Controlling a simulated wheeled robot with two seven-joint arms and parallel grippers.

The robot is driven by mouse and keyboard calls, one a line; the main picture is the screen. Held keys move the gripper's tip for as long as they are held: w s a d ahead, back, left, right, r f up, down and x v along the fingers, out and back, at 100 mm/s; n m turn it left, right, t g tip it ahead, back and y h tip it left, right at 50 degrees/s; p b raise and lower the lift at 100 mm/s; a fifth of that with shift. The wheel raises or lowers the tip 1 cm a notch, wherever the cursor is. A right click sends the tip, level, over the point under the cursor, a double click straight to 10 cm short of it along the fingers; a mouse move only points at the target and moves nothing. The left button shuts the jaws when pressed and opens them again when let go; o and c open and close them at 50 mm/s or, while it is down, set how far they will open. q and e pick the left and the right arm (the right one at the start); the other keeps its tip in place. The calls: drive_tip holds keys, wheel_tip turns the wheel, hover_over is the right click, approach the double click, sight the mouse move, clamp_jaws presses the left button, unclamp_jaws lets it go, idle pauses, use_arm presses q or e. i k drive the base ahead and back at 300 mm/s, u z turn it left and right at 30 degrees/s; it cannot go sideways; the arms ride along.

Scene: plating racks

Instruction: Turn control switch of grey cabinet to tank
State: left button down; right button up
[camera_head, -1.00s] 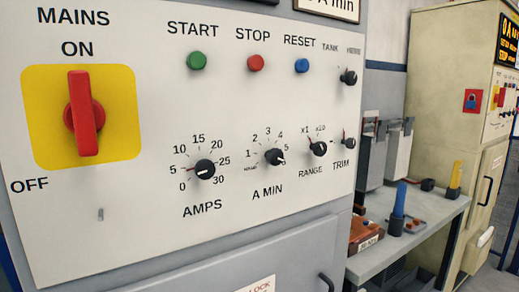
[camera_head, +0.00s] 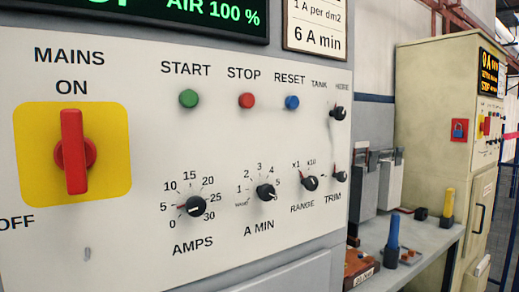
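The grey cabinet (camera_head: 300,262) fills the left and middle of the head view with its pale control panel facing me. The control switch (camera_head: 338,113) is a small black knob at the panel's upper right, under the labels TANK on its left and HERE on its right. Its small size makes the pointer direction hard to tell. Below it is the TRIM knob (camera_head: 339,177). The large red mains switch (camera_head: 73,152) stands upright on a yellow plate at the left, with its handle toward ON. Neither of my grippers is in view.
Green START (camera_head: 188,98), red STOP (camera_head: 246,100) and blue RESET (camera_head: 292,102) buttons sit left of the switch. AMPS, A MIN and RANGE knobs are below. A bench (camera_head: 428,240) with small items and a beige cabinet (camera_head: 428,100) stand at the right.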

sight(339, 112)
drive_tip(key=k, duration=0.5)
drive_tip(key=z, duration=1)
drive_tip(key=i, duration=1)
drive_tip(key=u, duration=1.55)
